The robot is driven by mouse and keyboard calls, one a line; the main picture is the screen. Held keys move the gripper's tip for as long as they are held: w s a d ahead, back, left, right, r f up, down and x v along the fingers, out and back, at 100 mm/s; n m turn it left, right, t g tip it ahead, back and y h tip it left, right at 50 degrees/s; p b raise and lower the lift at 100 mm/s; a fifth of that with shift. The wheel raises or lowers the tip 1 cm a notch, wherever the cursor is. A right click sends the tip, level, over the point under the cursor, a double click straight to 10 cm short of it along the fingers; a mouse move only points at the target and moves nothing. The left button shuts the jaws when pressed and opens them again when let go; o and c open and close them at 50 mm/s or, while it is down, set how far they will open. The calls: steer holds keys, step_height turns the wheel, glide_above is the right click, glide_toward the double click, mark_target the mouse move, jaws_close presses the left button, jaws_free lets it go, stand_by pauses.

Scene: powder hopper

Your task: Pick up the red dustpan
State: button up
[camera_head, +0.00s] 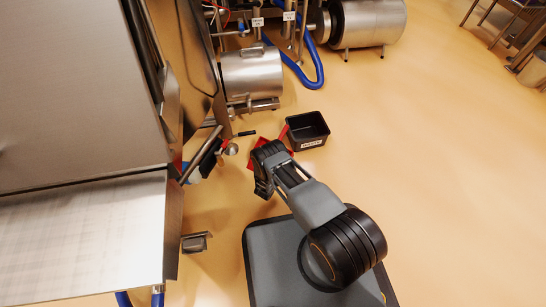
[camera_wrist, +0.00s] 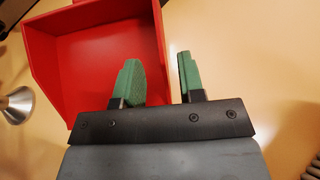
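The red dustpan (camera_wrist: 84,45) lies on the floor, filling the upper left of the wrist view. In the head view only bits of the red dustpan (camera_head: 256,154) show, mostly hidden behind my arm. My gripper (camera_wrist: 160,75) has two green fingers spread apart with nothing between them. The left finger overlaps the pan's inside in the picture, and the right finger lies just past its right wall. That wall runs up between the fingers in view. I cannot tell how high the fingers are above the pan. The dustpan's handle is not clear in either view.
A black bin (camera_head: 307,131) with a white label stands on the floor just right of the dustpan. A metal scoop or funnel (camera_wrist: 17,104) lies left of it. Steel machinery (camera_head: 252,76) stands behind, and a large steel housing (camera_head: 80,100) is at left.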

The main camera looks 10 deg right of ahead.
steer(key=shift+b+x, duration=1.7)
steer(key=shift+x, duration=1.85)
steer(key=shift+r, duration=0.2)
jaws_close()
